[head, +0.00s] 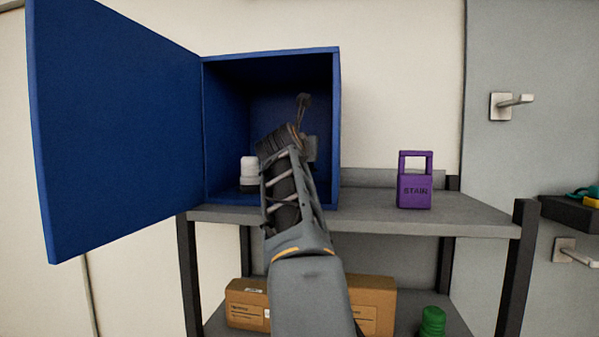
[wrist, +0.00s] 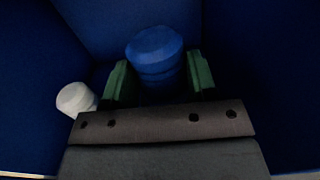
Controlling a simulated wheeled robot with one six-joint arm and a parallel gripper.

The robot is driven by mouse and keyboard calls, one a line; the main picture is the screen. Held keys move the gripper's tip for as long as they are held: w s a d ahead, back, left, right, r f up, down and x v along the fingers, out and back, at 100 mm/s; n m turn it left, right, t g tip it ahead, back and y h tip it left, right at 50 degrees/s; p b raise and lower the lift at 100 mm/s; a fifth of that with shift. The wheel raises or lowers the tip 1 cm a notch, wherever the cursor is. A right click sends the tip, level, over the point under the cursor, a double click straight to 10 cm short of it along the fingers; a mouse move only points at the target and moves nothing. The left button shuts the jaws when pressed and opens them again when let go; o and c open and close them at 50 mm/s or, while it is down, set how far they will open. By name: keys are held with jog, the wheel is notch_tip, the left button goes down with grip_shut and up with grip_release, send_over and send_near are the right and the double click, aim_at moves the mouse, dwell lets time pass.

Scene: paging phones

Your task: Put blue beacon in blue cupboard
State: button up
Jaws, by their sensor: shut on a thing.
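The blue cupboard (head: 336,120) stands on the shelf with its door (head: 120,120) swung wide open to the left. In the wrist view the blue beacon (wrist: 155,52) is between the green fingers of my gripper (wrist: 158,82), which is shut on it. The cupboard's dark blue walls (wrist: 250,60) surround them. In the head view my arm reaches into the cupboard and hides the beacon. I cannot tell whether the beacon touches the cupboard floor.
A white beacon (head: 249,170) stands inside the cupboard, left of my gripper; it also shows in the wrist view (wrist: 75,98). A purple block with a handle (head: 414,182) sits on the grey shelf (head: 470,212) to the right. Cardboard boxes (head: 246,303) and a green beacon (head: 433,322) are below.

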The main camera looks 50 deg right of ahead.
jog(key=shift+f, duration=2.6)
jog(key=shift+f, duration=0.15)
jog(key=o, duration=1.2)
jog(key=b+v, duration=0.3)
jog(key=v, duration=0.9)
jog(key=shift+b, duration=0.35)
jog(key=shift+a, duration=0.1)
